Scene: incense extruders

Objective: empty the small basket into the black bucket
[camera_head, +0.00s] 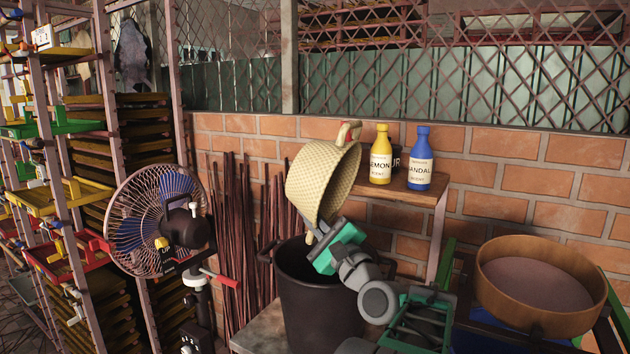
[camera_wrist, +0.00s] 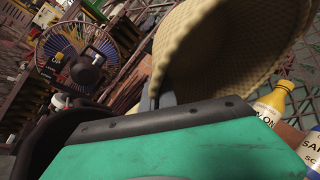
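The small basket (camera_head: 318,178) is pale yellow and woven, with a reddish handle at its upper right. It is in the air above the black bucket (camera_head: 318,310), tipped far onto its side. Its inside is turned away, so I cannot see whether it holds anything. My gripper (camera_head: 318,233), with its green body, is at the basket's lower edge and appears shut on it; the fingertips are mostly hidden. In the wrist view the basket (camera_wrist: 225,40) fills the top, and the dark bucket (camera_wrist: 45,135) shows at the left. The bucket's visible inside is dark.
A yellow bottle (camera_head: 381,158) and a blue bottle (camera_head: 419,162) stand on a wooden shelf (camera_head: 425,195) close right of the basket. A fan (camera_head: 155,220) stands left of the bucket. A round wooden sieve (camera_head: 540,320) is at the right. A brick wall (camera_head: 520,170) is behind.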

